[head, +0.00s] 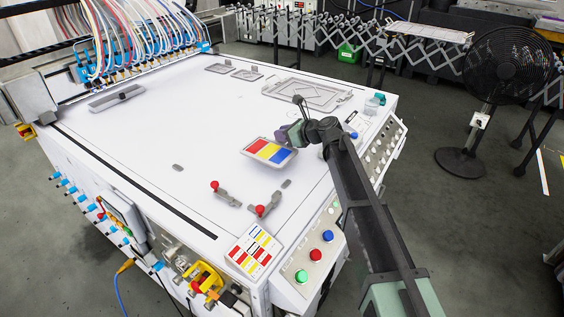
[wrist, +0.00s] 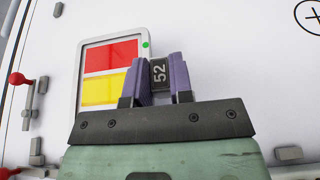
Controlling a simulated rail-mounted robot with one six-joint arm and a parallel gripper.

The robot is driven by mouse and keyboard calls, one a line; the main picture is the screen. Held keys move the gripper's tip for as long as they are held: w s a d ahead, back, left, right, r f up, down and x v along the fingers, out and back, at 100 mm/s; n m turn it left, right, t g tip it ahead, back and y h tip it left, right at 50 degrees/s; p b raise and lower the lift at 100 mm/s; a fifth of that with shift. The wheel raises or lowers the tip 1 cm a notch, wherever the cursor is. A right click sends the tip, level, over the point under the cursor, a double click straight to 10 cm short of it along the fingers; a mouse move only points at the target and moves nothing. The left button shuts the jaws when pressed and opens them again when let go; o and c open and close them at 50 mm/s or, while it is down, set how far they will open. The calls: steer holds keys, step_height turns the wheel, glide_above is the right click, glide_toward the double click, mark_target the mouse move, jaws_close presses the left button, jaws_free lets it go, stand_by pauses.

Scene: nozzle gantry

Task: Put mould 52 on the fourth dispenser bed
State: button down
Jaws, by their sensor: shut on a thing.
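Mould 52 is a grey-rimmed tray with red, yellow and blue fields (head: 270,150). It also shows in the wrist view (wrist: 110,88), where its red and yellow fields are visible and the rest is hidden behind the gripper. My gripper (head: 294,134) has its purple fingers closed on the mould's dark tab marked 52, between the fingertips (wrist: 160,70) in the wrist view. The mould is over the white table, right of centre; I cannot tell how far above the surface it is. No dispenser bed number is readable.
The white table (head: 160,140) is largely clear in its middle. A large grey frame (head: 305,95) lies at the back right, with smaller plates (head: 247,75) behind. Two red-knobbed clamps (head: 265,207) stand nearer the front. A colour-chart card (head: 254,250) and buttons (head: 316,254) are at the front edge.

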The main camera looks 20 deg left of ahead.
mark_target(283, 144)
steer(key=shift+f, duration=0.2)
step_height(283, 144, down, 5)
steer(key=b, duration=0.4)
steer(key=shift+r, duration=0.55)
steer(key=shift+f, duration=0.25)
steer(key=c, duration=1)
jaws_free()
steer(key=shift+r, duration=0.1)
